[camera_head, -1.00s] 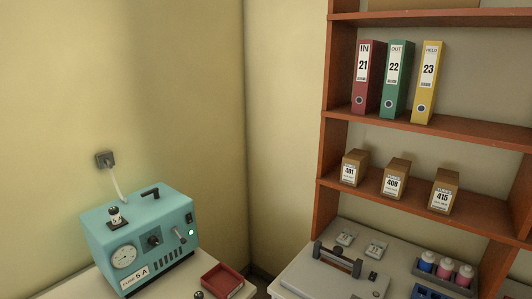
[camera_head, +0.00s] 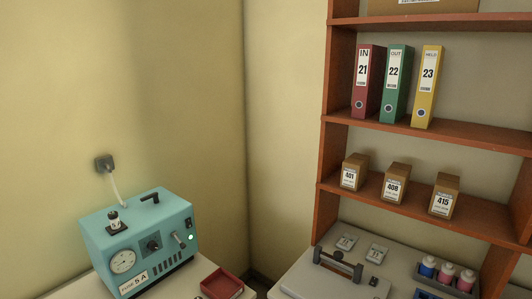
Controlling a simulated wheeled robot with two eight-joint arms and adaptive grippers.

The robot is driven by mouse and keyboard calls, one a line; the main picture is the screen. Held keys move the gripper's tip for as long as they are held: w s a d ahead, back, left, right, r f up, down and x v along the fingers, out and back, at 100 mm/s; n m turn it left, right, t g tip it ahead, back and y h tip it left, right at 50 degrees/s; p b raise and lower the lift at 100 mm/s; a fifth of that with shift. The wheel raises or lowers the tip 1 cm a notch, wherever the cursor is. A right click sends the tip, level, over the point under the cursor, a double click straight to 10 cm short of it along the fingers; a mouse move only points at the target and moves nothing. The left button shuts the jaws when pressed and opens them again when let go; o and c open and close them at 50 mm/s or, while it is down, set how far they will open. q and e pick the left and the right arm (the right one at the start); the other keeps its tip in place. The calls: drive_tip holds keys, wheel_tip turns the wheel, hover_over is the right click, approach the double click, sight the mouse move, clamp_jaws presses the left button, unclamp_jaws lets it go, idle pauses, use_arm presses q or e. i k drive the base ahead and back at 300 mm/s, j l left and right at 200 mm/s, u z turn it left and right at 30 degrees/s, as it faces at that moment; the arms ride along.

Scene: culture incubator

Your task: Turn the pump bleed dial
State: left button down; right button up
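A teal pump unit (camera_head: 141,242) stands on a pale bench at the lower left. Its front carries a round white gauge (camera_head: 123,261), a dark square-based dial (camera_head: 152,244) and a lever-like grey knob (camera_head: 180,240). A small black-and-white fitting (camera_head: 115,222) and a black handle sit on top. I cannot read which control is the bleed dial. Neither of my grippers is in view.
A red tray (camera_head: 222,284) lies on the bench right of the pump. A cord runs from the pump to a wall socket (camera_head: 105,163).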

sight(152, 245)
drive_tip(key=l+u, duration=0.1)
drive_tip(key=u, duration=1.15)
drive_tip(key=i+l, duration=0.05)
drive_tip(key=l, duration=0.05)
